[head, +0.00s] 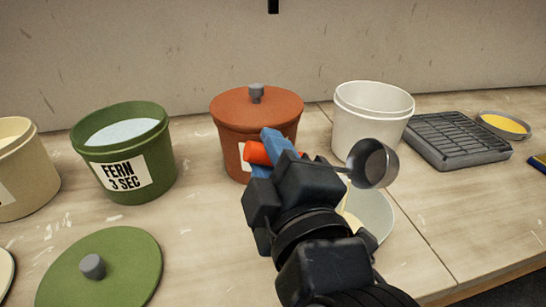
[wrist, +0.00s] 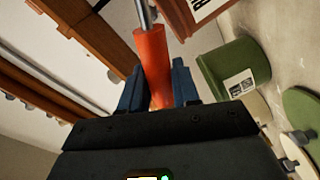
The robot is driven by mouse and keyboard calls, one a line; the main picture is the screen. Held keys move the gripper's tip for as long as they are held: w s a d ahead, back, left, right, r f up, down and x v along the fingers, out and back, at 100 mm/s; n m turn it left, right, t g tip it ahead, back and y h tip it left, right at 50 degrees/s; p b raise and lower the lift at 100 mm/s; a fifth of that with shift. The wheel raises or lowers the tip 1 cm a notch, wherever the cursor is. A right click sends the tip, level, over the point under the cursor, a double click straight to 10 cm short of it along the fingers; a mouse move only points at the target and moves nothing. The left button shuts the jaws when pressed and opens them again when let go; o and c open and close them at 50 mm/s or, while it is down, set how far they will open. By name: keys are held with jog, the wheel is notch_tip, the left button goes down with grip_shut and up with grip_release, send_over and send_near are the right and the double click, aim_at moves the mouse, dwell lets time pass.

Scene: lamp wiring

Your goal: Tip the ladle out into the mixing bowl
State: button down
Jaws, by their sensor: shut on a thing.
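My gripper (head: 269,150) is shut on the orange handle (head: 258,153) of the ladle. The ladle's grey metal cup (head: 373,163) shows to the right of my wrist in the head view, with its dark inside partly facing me. I cannot tell whether anything is in the cup. In the wrist view the orange handle (wrist: 153,62) rises between the blue fingers (wrist: 158,88).
A lidded terracotta pot (head: 226,111) and a white bucket (head: 365,118) stand behind my gripper. An open green pot labelled FERN 3 SEC (head: 163,174) is at left, its green lid (head: 125,265) in front. A dark rack (head: 460,138) and a yellow-filled dish (head: 505,125) lie at right.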

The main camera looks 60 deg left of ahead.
notch_tip(320, 180, down, 6)
jog(key=s+n+b, duration=0.1)
jog(key=n+b, duration=0.3)
jog(key=b, duration=0.4)
jog(key=shift+a, duration=0.15)
dwell(0.4)
jog(key=shift+f+n+b, duration=0.1)
jog(key=shift+n+b, duration=0.2)
jog(key=shift+b, duration=0.1)
dwell(1.3)
dwell(0.8)
